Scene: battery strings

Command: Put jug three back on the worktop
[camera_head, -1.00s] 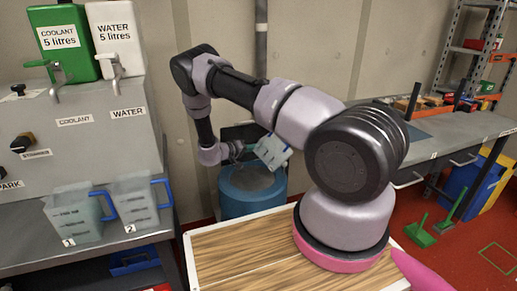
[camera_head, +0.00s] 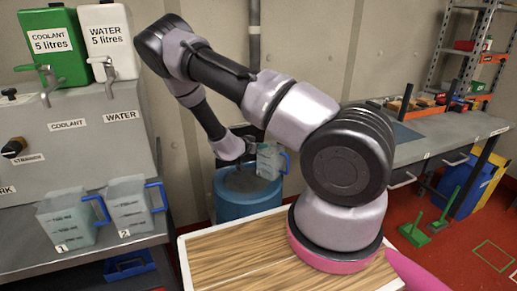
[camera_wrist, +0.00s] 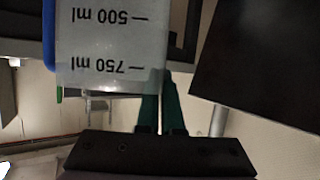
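My gripper (camera_head: 250,148) is shut on a small clear jug with a blue handle, presumably jug three (camera_head: 268,163); its number is not readable. The jug hangs nearly upright above and in front of a blue drum, handle to the right. In the wrist view, my green fingers (camera_wrist: 160,105) are close together at the edge of the jug (camera_wrist: 110,45), whose 500 ml and 750 ml marks appear upside down. The grey worktop (camera_head: 22,238) is at the left. Jug 1 (camera_head: 66,220) and jug 2 (camera_head: 130,208) stand on it side by side.
A blue drum (camera_head: 245,208) stands by the wall. A grey dispenser (camera_head: 85,150) carries green coolant (camera_head: 58,47) and white water (camera_head: 107,40) containers with taps. A wooden-topped surface (camera_head: 225,262) lies under my arm. Another bench (camera_head: 450,132) is at right.

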